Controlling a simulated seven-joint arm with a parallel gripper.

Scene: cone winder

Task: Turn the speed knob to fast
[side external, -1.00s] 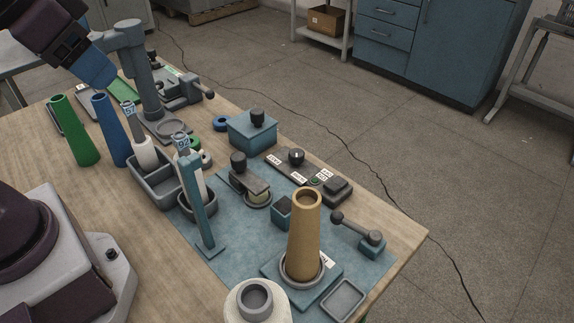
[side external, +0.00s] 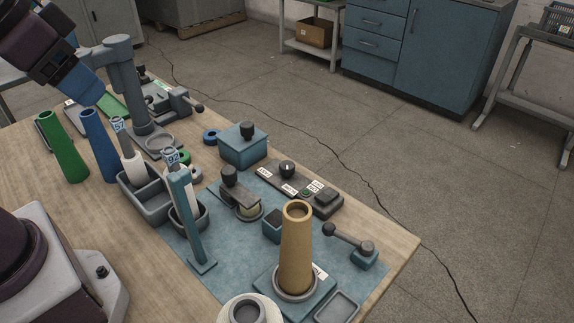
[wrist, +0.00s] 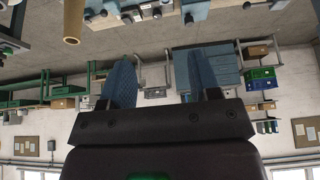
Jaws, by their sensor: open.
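The speed knob (side external: 287,168) is a small black knob with a white mark, on a dark control panel (side external: 266,178) with white labels. The labels are too small to read, so its setting cannot be told. My gripper shows at the upper left of the side view (side external: 88,90), above the far left of the bench and well away from the knob. In the wrist view my gripper (wrist: 163,68) has its two blue fingers wide apart with nothing between them. The panel seems to show small at the top of that view.
A tan cone (side external: 296,250) stands in front of the panel. A teal box (side external: 243,149) with a black knob sits behind it. A black-ended lever (side external: 349,241) is to the right. A teal post (side external: 190,220), green cone (side external: 66,150) and blue cone (side external: 103,140) stand left.

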